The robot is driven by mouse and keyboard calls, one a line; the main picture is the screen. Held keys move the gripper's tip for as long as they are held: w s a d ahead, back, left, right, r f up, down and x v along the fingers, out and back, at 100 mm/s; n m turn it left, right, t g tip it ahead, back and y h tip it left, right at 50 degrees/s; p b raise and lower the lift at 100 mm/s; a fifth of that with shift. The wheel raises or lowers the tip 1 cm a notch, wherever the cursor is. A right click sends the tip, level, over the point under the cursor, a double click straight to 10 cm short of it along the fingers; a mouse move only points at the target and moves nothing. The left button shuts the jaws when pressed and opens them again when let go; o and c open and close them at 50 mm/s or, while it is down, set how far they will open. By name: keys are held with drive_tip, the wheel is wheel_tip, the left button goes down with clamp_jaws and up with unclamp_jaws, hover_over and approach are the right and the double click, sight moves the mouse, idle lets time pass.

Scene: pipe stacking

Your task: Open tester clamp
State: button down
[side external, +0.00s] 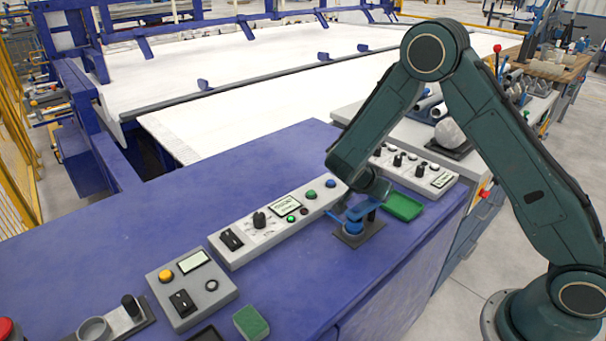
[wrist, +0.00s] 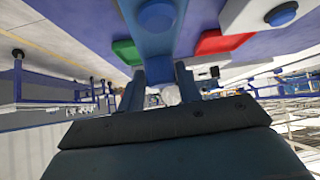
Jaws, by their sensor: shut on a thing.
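The tester clamp (side external: 354,228) is a small blue device on a dark square base plate, standing on the blue bench top in the side external view. A flat blue lever (side external: 362,209) sits at its top. My gripper (side external: 366,200) is right at the lever, pointing down from above. In the wrist view a blue bar (wrist: 157,28) runs between the two dark fingers of my gripper (wrist: 160,75), and they are shut on it. The arm and gripper partly hide the clamp's upper part, and I cannot tell the lever's exact angle.
A long grey control panel (side external: 277,222) with knobs and buttons lies left of the clamp. Another panel (side external: 415,170) is behind it. A green tray (side external: 403,206) lies close on the right. A button box (side external: 192,289) stands at the front left.

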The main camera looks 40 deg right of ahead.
drive_tip(key=m+g, duration=0.1)
drive_tip(key=m, duration=0.1)
drive_tip(key=m+g, duration=0.3)
drive_tip(key=m, duration=0.1)
drive_tip(key=shift+w+a+g+y, duration=0.1)
drive_tip(key=shift+w+g+y, duration=0.2)
drive_tip(key=shift+y, duration=0.1)
drive_tip(key=m+g+y, duration=0.1)
drive_tip(key=m, duration=0.2)
drive_tip(key=m+g+y, duration=0.1)
drive_tip(key=m+g, duration=0.1)
drive_tip(key=m, duration=0.1)
drive_tip(key=shift+s+g+y, duration=0.1)
drive_tip(key=shift+g+y, duration=0.2)
drive_tip(key=shift+y, duration=0.1)
drive_tip(key=shift+m, duration=0.3)
drive_tip(key=c, duration=1.1)
unclamp_jaws()
drive_tip(key=shift+c, duration=0.2)
drive_tip(key=shift+o, duration=0.2)
drive_tip(key=shift+s+n, duration=0.1)
drive_tip(key=shift+n, duration=0.3)
